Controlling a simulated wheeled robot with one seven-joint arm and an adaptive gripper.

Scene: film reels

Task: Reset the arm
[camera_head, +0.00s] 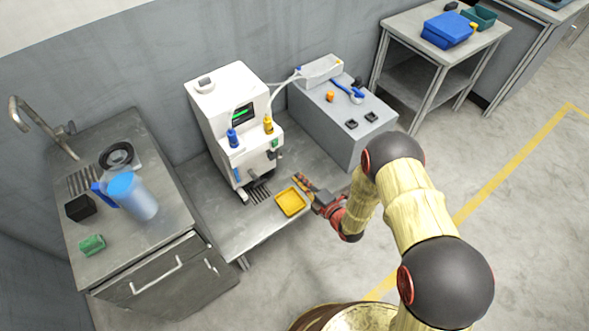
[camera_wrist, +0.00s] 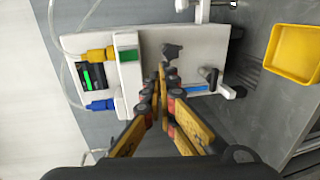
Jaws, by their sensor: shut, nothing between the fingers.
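My gripper (camera_head: 306,186) is at the end of my arm, in front of the white machine (camera_head: 228,110) and just right of the yellow tray (camera_head: 291,202). In the wrist view my gripper's fingers (camera_wrist: 161,78) are shut with nothing between them. They point toward the front of the white machine (camera_wrist: 205,58), which fills the middle of that view. The yellow tray (camera_wrist: 294,52) lies to the right there. In the head view, my arm reaches in from the lower right and bends toward the low metal bench (camera_head: 225,226).
A sink counter (camera_head: 150,235) on the left carries a blue-lidded container (camera_head: 133,195), a green sponge (camera_head: 92,245) and a black box (camera_head: 80,208). A grey cabinet (camera_head: 320,130) with small parts stands right of the machine. The floor at right is clear.

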